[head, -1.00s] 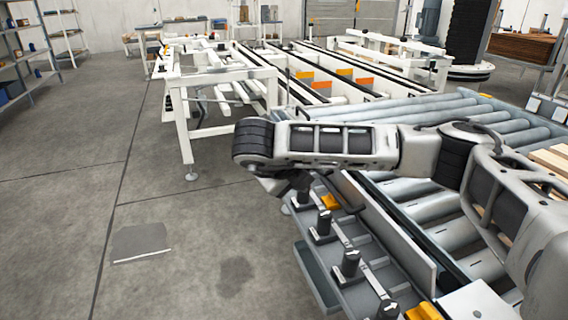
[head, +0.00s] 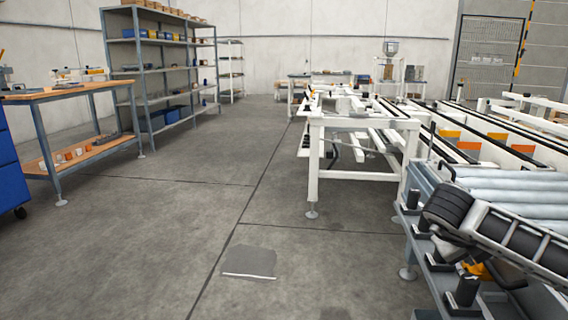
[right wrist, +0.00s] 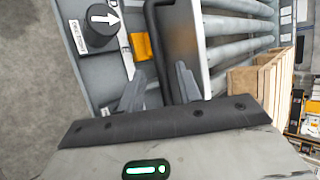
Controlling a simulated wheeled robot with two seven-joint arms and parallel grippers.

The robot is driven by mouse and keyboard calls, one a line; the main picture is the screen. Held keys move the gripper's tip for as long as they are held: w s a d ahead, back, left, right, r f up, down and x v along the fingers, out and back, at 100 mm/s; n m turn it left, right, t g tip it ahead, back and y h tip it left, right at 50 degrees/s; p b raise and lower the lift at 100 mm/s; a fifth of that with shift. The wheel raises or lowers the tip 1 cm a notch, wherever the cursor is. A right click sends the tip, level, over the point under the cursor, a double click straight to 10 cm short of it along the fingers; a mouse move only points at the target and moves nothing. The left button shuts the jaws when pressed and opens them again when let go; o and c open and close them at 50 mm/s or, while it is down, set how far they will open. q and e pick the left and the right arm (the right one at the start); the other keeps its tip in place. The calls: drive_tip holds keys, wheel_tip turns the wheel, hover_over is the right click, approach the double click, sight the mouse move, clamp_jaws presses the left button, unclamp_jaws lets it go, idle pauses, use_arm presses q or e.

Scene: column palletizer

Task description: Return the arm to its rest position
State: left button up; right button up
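My right arm (head: 505,240) lies at the lower right of the head view, over the edge of the roller conveyor. My right gripper (right wrist: 160,90) shows in the right wrist view with its two grey fingers apart. A black bent bar (right wrist: 165,50) runs along the conveyor side and shows between the fingers; I see no grip on it. A black knob with a white arrow (right wrist: 100,25) is to the left of the fingers, beside a yellow block (right wrist: 141,46). In the head view the right fingers are hidden or too unclear to tell. My left gripper is in no view.
The conveyor rollers (head: 510,190) and a row of black knobs (head: 465,291) are close to the right arm. A white frame table (head: 365,123) stands behind. A workbench (head: 80,92) and shelves (head: 165,75) stand left.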

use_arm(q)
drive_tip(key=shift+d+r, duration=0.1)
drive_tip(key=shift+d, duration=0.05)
use_arm(e)
drive_tip(key=shift+x, duration=1.55)
drive_tip(key=shift+a, duration=0.1)
